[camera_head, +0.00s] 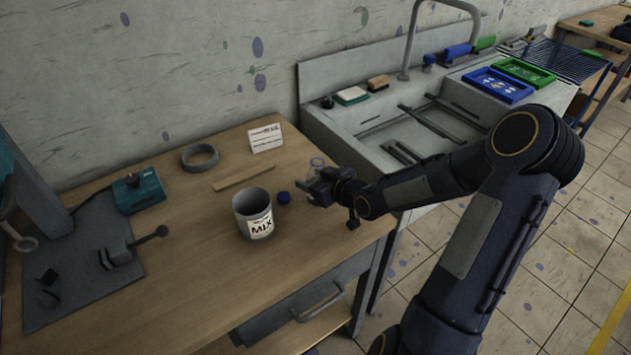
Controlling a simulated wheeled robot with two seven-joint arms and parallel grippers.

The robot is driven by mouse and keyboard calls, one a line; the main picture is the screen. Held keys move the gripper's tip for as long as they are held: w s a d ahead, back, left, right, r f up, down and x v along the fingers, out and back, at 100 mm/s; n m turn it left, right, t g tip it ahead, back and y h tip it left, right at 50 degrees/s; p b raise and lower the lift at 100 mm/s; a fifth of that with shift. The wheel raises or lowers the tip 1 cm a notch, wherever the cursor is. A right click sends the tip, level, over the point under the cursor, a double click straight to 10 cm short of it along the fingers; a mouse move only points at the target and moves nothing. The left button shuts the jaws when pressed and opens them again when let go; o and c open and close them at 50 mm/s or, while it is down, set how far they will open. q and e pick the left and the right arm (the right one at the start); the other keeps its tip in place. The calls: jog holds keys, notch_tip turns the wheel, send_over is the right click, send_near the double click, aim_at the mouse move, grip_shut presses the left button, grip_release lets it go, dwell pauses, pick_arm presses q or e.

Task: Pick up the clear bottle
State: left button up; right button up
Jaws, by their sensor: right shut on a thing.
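The clear bottle (317,165) stands near the right edge of the wooden table, mostly hidden behind my right gripper; its see-through upper part shows above the fingers. My right gripper (314,186) is shut on the bottle, with the arm coming in from the right. I cannot tell whether the bottle touches the table. My left gripper is not in view.
A grey can marked MIX (253,213) and a blue cap (284,198) stand just left of the gripper. Behind are a wooden stick (244,178), a tape ring (200,157) and a white card (265,138). A sink (420,125) adjoins on the right. The table front is clear.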

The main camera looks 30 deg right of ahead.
jog(key=shift+r, duration=0.15)
jog(key=shift+r, duration=0.65)
jog(key=s+r+p, duration=0.1)
jog(key=r, duration=0.1)
jog(key=s+r+p, duration=0.1)
jog(key=s+r, duration=0.1)
jog(key=r, duration=0.1)
jog(key=s+r+p, duration=0.2)
jog(key=r, duration=0.1)
jog(key=shift+s, duration=0.1)
jog(key=p, duration=0.3)
send_near(317, 160)
jog(key=shift+s+a+r, duration=0.2)
jog(key=shift+s+a, duration=0.15)
jog(key=shift+s, duration=0.2)
jog(key=shift+s+a+r, duration=0.2)
jog(key=shift+s+a, duration=0.1)
jog(key=shift+s, duration=0.3)
